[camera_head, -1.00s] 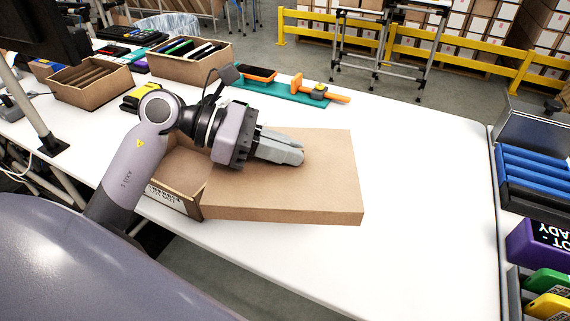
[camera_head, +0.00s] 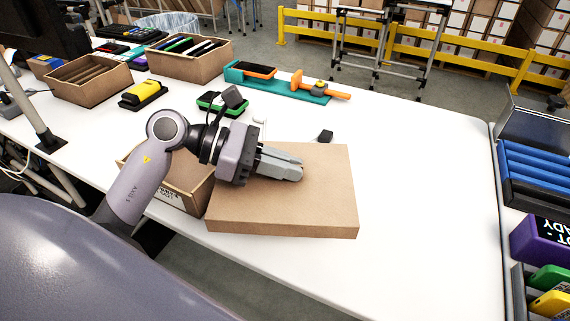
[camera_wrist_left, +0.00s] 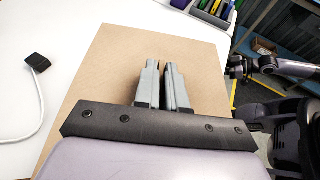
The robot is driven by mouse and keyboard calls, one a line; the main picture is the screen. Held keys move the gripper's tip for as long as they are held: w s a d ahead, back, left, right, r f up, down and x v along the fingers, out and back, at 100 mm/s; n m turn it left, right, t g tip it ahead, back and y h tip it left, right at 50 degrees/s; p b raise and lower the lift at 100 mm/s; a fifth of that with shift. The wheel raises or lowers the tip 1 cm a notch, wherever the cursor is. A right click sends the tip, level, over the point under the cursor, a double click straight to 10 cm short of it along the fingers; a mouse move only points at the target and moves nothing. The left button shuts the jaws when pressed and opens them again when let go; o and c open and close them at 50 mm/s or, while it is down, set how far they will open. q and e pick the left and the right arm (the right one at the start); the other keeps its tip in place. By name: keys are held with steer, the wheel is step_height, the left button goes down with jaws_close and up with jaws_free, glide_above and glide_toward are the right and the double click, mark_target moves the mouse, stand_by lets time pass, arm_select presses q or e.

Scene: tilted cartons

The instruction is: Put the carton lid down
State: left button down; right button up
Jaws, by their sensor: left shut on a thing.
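The carton lid (camera_head: 300,215) is a flat brown cardboard piece, held roughly level to the right of the open carton (camera_head: 187,190). It is low over the white table; I cannot tell whether it touches the table. My left gripper (camera_head: 295,170) is shut on the lid, with its fingers over the lid's top face. The lid also fills the middle of the left wrist view (camera_wrist_left: 200,60), under the fingers (camera_wrist_left: 162,85). The grip contact itself is hidden. A dark gripper (camera_wrist_left: 238,67), seemingly my right, shows small in the left wrist view.
The white table (camera_head: 425,200) is clear right of the lid. A black plug (camera_head: 325,136) lies just behind the lid, and a green-black device (camera_head: 218,106) behind my arm. A teal tray (camera_head: 285,87) and brown boxes (camera_head: 90,87) stand farther back.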

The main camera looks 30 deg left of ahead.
arm_select(q)
steer(key=c, duration=1.2)
jaws_free()
steer(key=shift+f, duration=0.1)
steer(key=shift+r+p, duration=0.65)
steer(key=shift+p, duration=0.1)
steer(key=shift+a+r, duration=0.15)
steer(key=shift+a, duration=0.05)
steer(key=b+v, duration=0.3)
steer(key=v, duration=0.7)
steer(key=shift+s+a, duration=0.15)
steer(key=shift+a, duration=0.15)
steer(key=shift+s+a+r, duration=0.15)
steer(key=shift+s+a, duration=0.05)
steer(key=shift+a, duration=0.2)
